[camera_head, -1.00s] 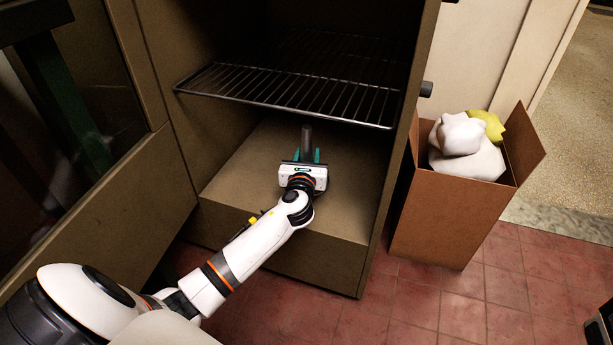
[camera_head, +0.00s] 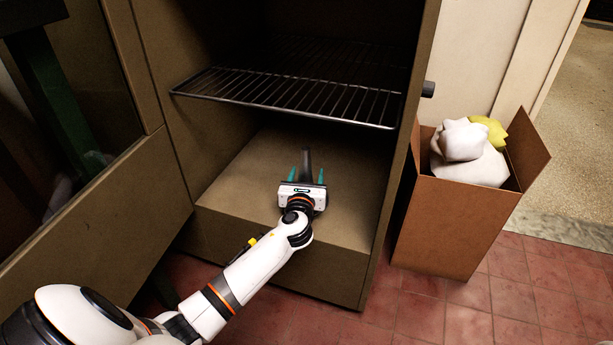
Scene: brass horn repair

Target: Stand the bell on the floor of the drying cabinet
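The bell (camera_head: 307,160) shows as a narrow dark grey upright shape on the floor of the drying cabinet (camera_head: 245,180), below the wire shelf. Its lower part is hidden behind my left gripper, so I cannot see its base clearly. My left gripper (camera_head: 307,174) reaches in from the front, with its teal fingers spread apart. The fingers stand to either side of the bell in the picture, with a gap on each side. My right gripper is not in view.
A wire shelf (camera_head: 290,95) spans the cabinet above the bell. The cabinet's right wall (camera_head: 400,170) stands close to a cardboard box (camera_head: 450,220) holding white and yellow cloths (camera_head: 465,150). Cabinet floor is bare on both sides of my gripper.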

